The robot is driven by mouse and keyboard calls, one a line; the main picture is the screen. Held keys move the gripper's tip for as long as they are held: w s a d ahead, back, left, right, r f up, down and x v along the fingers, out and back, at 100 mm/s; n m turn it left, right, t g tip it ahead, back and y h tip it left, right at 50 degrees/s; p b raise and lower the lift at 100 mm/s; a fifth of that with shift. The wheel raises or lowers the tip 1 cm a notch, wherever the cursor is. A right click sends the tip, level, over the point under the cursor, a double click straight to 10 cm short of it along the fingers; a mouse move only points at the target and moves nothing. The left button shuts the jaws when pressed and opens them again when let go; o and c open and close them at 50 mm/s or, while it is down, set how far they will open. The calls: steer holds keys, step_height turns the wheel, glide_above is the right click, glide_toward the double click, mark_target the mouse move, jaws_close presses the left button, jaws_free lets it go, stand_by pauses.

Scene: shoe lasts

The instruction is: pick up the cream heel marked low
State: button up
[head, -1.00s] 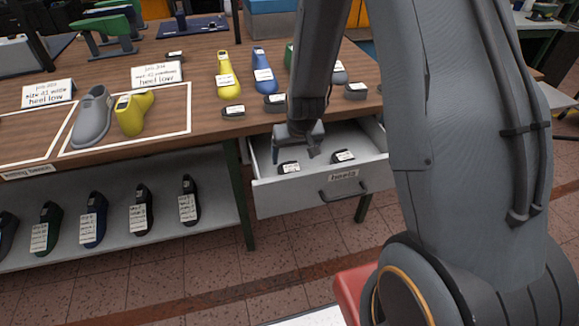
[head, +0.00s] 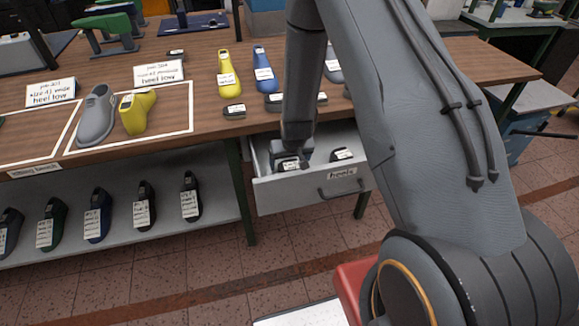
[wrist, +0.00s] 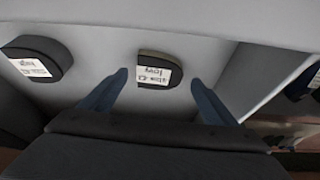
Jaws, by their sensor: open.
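An open drawer labelled heels (head: 314,187) holds two dark heels with white labels. One heel (head: 289,166) is at the left under my gripper (head: 291,154), partly hidden by it; the other heel (head: 342,155) is to the right. In the wrist view, my gripper (wrist: 159,78) is open and empty, its blue-grey fingers to either side of and short of a heel (wrist: 157,57). That heel's label seems to read low, though small and blurred. The other heel (wrist: 52,50) lies left of the fingers.
The wooden bench (head: 205,110) above the drawer bears yellow, blue and grey lasts, several more dark heels and cards reading heel low (head: 158,73). The drawer wall (wrist: 278,78) stands right of the fingers. A shelf (head: 120,235) of dark lasts is at the lower left.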

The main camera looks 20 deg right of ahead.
steer(key=shift+x, duration=0.9)
steer(key=shift+c, duration=0.3)
steer(key=c, duration=1.1)
steer(key=shift+r, duration=0.1)
